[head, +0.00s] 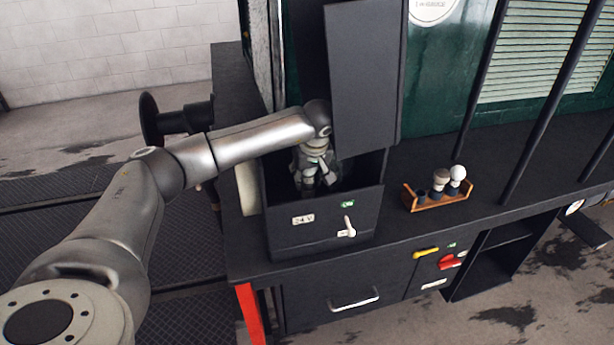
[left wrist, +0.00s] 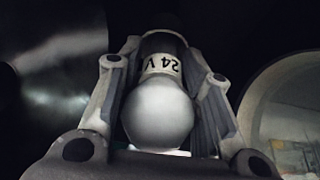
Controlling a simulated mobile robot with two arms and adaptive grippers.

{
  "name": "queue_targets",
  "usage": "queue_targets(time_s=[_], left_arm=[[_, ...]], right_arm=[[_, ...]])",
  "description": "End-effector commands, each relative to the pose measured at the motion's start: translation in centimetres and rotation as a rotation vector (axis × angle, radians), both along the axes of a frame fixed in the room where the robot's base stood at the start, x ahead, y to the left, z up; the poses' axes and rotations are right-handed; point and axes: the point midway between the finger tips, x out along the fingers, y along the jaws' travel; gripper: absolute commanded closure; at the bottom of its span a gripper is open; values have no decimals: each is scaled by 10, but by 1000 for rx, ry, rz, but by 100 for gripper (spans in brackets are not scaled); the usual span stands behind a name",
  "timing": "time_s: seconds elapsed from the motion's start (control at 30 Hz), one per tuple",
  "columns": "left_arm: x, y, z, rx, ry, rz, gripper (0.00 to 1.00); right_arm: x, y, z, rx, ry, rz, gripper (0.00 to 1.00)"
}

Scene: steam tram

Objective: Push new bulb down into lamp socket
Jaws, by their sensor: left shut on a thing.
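The lamp box (head: 285,238) is a dark housing with a "24 V" label and a small white lever on its front. Its lid (head: 365,75) stands raised. My left gripper (head: 318,186) reaches down inside the open box. In the left wrist view, its fingers are shut around a bulb (left wrist: 160,112) with a pale round glass and a base marked "24 V". The base points away from the camera into the dark. The lamp socket is hidden, so I cannot tell how far the base sits in it. My right gripper is not in view.
A small wooden rack (head: 437,199) on the deck to the right holds bulbs, one with a white globe (head: 458,173). Yellow (head: 426,252) and red (head: 449,262) handles are below. Inside the lamp, a shiny curved surface (left wrist: 60,72) and a round glass (left wrist: 287,120) flank the gripper closely.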

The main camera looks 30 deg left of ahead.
Motion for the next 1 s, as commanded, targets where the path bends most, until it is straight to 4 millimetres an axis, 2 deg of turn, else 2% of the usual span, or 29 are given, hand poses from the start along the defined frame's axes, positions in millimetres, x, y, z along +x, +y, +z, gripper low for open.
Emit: queue_targets(time_s=[0.03,0.97,1.0], left_arm=[[-7,-3,-18,-3,32,-3,94],[-6,-5,-24,-5,31,-5,94],[-6,-5,-24,-5,31,-5,62]], right_arm=[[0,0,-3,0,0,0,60],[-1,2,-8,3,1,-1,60],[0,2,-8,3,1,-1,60]])
